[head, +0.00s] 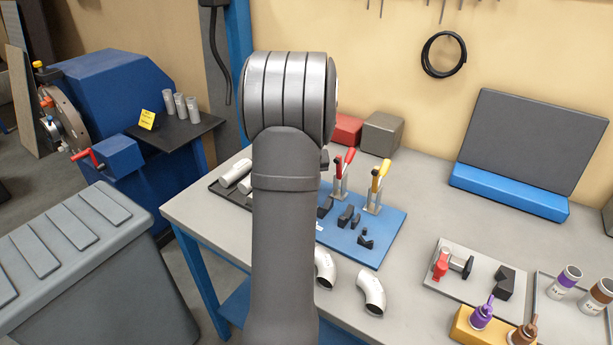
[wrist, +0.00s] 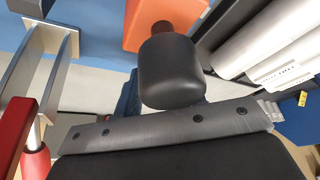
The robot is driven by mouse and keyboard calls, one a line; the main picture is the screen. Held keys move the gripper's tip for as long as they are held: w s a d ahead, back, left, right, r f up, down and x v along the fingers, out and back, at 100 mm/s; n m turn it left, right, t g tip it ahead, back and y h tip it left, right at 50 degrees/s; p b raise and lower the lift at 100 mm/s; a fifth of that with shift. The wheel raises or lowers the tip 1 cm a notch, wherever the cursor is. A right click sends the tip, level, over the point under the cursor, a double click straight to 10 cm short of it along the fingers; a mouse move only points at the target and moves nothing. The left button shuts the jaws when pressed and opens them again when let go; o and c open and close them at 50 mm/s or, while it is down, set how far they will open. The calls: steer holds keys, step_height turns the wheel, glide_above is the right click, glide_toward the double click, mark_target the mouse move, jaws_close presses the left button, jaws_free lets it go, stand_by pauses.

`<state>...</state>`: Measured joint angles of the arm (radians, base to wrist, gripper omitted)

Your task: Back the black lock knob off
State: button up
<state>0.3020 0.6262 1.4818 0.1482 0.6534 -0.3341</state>
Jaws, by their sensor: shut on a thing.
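A black rounded knob (wrist: 170,72) shows in the upper middle of the wrist view. A short brownish-red stem joins its far end to an orange block (wrist: 150,22). My gripper (wrist: 175,110) is at the near end of the knob and shut on it. The dark bolted bar of my gripper crosses the lower part of the wrist view, and its fingertips are not clearly seen. In the head view my arm hides the gripper, the knob and the orange block.
Pale tubes (wrist: 265,45) lie close on the right. Metal plates (wrist: 35,75) and a red handle (wrist: 15,130) stand close on the left. The blue board (head: 385,235) carries red-handled (head: 344,170) and yellow-handled (head: 378,182) clamps. Elbows (head: 371,293) lie on the bench in front.

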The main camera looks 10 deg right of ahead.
steer(key=shift+s+f+n+y, duration=0.1)
steer(key=shift+n+y, duration=0.3)
steer(key=shift+n, duration=0.6)
steer(key=shift+f, duration=0.1)
steer(key=o, duration=1)
steer(key=shift+r, duration=0.2)
steer(key=v, duration=1.7)
steer(key=shift+d+r, duration=0.1)
steer(key=shift+r, duration=0.05)
